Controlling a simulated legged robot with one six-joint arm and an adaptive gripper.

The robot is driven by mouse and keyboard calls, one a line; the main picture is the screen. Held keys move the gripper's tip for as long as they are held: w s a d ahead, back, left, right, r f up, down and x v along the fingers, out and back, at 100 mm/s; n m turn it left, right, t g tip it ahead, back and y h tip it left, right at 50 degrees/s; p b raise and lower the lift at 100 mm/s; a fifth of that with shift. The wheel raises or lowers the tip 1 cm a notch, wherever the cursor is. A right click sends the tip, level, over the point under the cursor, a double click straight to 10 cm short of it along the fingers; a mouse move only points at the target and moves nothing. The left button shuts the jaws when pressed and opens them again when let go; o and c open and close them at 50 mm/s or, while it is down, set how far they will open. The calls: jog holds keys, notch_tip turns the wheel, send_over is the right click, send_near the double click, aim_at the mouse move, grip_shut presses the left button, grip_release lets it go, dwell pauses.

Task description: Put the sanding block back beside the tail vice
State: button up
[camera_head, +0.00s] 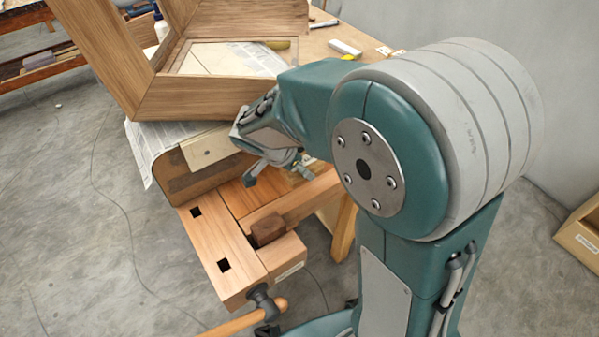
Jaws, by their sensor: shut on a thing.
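My gripper (262,172) is over the workbench, just behind the tail vice (287,256) and right of the curved form. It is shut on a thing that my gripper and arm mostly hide. A small tan patch (304,170) shows just right of the fingers; I cannot tell whether it is part of the held thing. I cannot clearly make out the sanding block. The tail vice is at the bench's front end, its wooden handle (245,318) pointing to the lower left. A dark brown block (267,230) sits at the vice's gap.
A large bent wooden frame (190,97) stands on the bench behind my gripper. A curved form (190,170) with paper (150,140) beside it is to the left. The bench top (205,235) left of the vice is clear, with two square holes. A wooden box (582,235) is far right.

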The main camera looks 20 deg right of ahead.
jog(key=w+f, duration=0.1)
jog(key=w+d+f, duration=0.1)
jog(key=shift+f, duration=0.35)
jog(key=shift+w+a+f, duration=0.25)
jog(key=shift+w+f, duration=0.15)
jog(key=shift+f, duration=0.05)
jog(key=f, duration=0.3)
jog(key=shift+w+a+f, duration=0.1)
jog(key=shift+w+a, duration=0.05)
jog(key=shift+a, duration=0.05)
jog(key=shift+d+f, duration=0.2)
jog(key=shift+d, duration=0.15)
jog(key=o, duration=1)
jog(key=shift+a, duration=0.25)
jog(key=shift+r, duration=0.15)
